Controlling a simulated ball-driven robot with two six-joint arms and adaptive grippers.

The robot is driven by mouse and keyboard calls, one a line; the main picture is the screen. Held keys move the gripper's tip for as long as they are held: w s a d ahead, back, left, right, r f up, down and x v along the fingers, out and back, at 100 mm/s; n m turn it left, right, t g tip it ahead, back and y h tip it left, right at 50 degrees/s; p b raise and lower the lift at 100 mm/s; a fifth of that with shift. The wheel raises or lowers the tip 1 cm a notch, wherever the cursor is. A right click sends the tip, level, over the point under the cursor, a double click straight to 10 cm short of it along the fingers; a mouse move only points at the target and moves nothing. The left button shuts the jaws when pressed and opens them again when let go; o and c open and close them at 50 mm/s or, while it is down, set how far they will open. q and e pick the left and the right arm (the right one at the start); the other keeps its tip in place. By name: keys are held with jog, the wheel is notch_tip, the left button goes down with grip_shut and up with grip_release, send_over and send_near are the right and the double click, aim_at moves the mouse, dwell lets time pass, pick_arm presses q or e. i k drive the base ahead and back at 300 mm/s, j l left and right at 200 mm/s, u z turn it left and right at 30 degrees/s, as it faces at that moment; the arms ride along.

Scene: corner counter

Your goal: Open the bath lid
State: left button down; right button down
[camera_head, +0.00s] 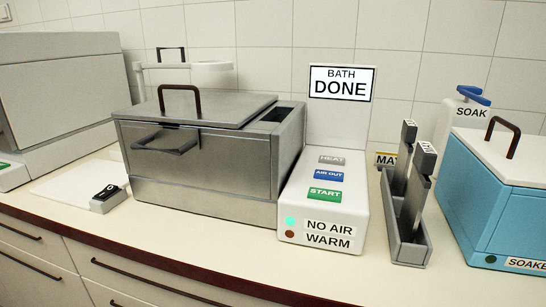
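The bath (205,178) is a grey metal box on the counter, left of centre. Its flat metal lid (225,108) lies over most of the top and has a dark brown arched handle (180,88). A dark opening (277,114) shows at the right end of the top, beside the lid. A grey bar handle (165,146) is on the front. Neither of my grippers is in view.
Right of the bath stands a white control unit (322,216) with HEAT, AIR OUT and START buttons and a "BATH DONE" sign (341,82). Further right are a grey holder (409,248) with upright tools and a blue box (500,200). A small black device (106,195) lies at left.

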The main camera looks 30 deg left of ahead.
aim_at(202, 93)
jog(key=u, duration=1.35)
